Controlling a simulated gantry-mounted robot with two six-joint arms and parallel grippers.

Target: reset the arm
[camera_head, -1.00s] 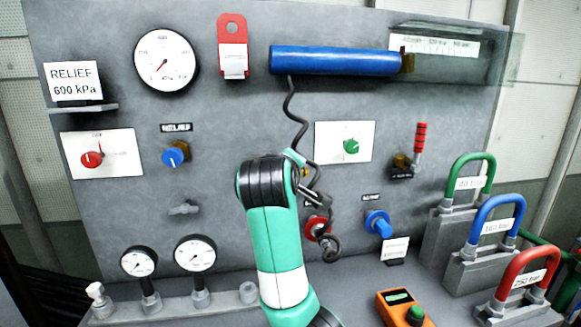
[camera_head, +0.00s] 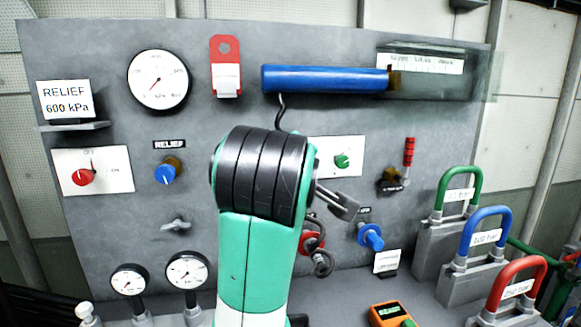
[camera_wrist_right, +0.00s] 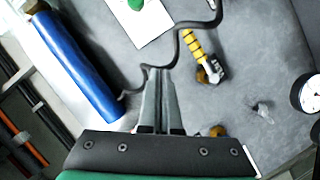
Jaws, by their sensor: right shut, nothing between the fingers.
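My right arm (camera_head: 258,200) rises from the bottom middle of the head view and hides part of the grey panel (camera_head: 120,220). My left gripper is in neither view.
The panel carries a blue cylinder (camera_head: 325,78), a large gauge (camera_head: 158,80), a blue relief knob (camera_head: 165,174), a red knob (camera_head: 83,177) and a red-handled lever (camera_head: 408,152). Coloured loop handles (camera_head: 485,225) stand at right, with an orange meter (camera_head: 385,314) at the front.

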